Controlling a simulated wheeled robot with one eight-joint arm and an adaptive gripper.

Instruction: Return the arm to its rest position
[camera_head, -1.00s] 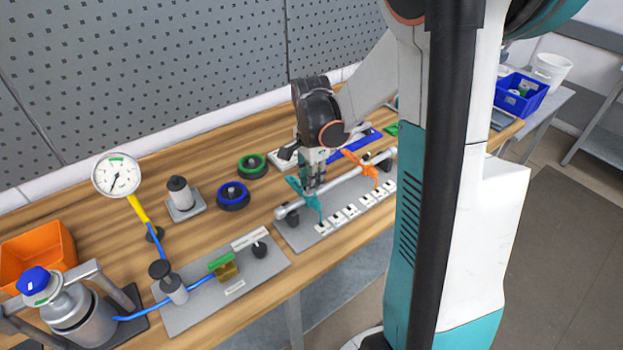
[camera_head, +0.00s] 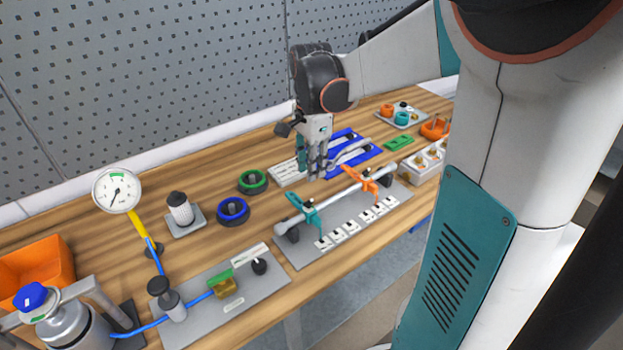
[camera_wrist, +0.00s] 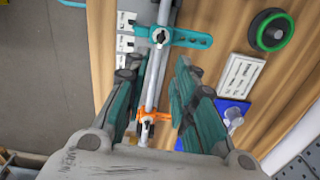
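My gripper (camera_head: 316,172) hangs fingers down over the bench, a little above and behind the silver pipe fixture. In the wrist view my gripper (camera_wrist: 158,98) has its two teal fingers spread apart with nothing held between them. The silver pipe (camera_head: 335,200) carries a teal handle (camera_head: 306,212) and an orange handle (camera_head: 369,182). The teal handle (camera_wrist: 185,38) and orange handle (camera_wrist: 149,116) also show in the wrist view, apart from the fingers. My arm reaches in from the upper right and hides part of the bench's far end.
A green-ringed wheel (camera_head: 253,181), a blue-ringed wheel (camera_head: 233,211) and a pressure gauge (camera_head: 117,189) stand left of my gripper. A blue tray (camera_head: 366,155) lies behind it. A perforated wall (camera_head: 160,80) rises along the bench's back. Air above the bench is free.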

